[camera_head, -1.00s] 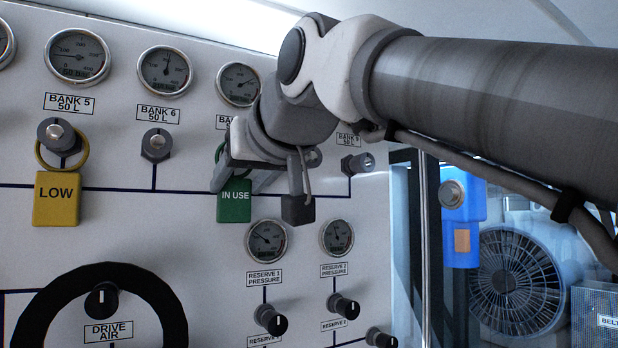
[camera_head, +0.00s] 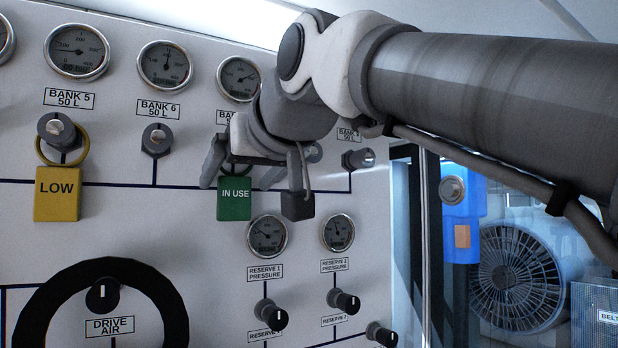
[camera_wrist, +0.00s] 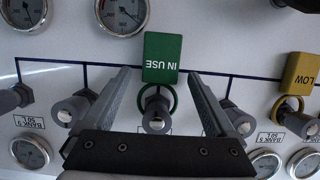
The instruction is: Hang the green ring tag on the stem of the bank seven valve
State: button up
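The green tag (camera_head: 235,203) reads "IN USE" and hangs flat against the panel below a valve in the head view. In the wrist view, upside down, the green tag (camera_wrist: 162,58) has its ring (camera_wrist: 157,97) around the stem (camera_wrist: 155,116) of the valve between the bank 6 valve and the one on the other side. This fits bank seven, though its label is mostly hidden by my arm in the head view. My gripper (camera_wrist: 158,74) is open, its fingers apart on either side of the stem and ring, touching neither that I can see.
A yellow "LOW" tag (camera_head: 57,194) hangs by its ring on the bank 5 valve (camera_head: 57,130). The bare bank 6 valve (camera_head: 158,140) and another valve (camera_wrist: 75,109) flank the tagged one, near my fingers. A reserve gauge (camera_head: 267,235) sits below.

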jog(key=b+v, duration=0.2)
jog(key=v, duration=1.5)
jog(key=w+d+f+m+g+h+b, duration=0.1)
jog(key=w+d+f+h, duration=0.15)
jog(key=f, duration=0.75)
jog(key=w+d+f+m+g+h+b, duration=0.1)
jog(key=d+f, duration=0.2)
jog(key=f, duration=0.6)
jog(key=w+d+f+m+g+h+b, duration=0.1)
jog(key=w+d+f+m+h, duration=0.15)
jog(key=f, duration=0.75)
jog(key=s+d+f+g, duration=0.1)
jog(key=s+d+f, duration=0.1)
jog(key=f, duration=0.6)
jog(key=s+d+f+m+g+h+b, duration=0.1)
jog(key=s+d+f, duration=0.2)
jog(key=f, duration=0.6)
jog(key=s+d+f+g+b, duration=0.1)
jog(key=s+d+f+g, duration=0.1)
jog(key=f, duration=0.6)
jog(key=shift+s+d+f+m+h, duration=0.15)
jog(key=shift+s+d+m+h, duration=0.2)
jog(key=shift+d, duration=0.25)
jog(key=shift+w, duration=0.1)
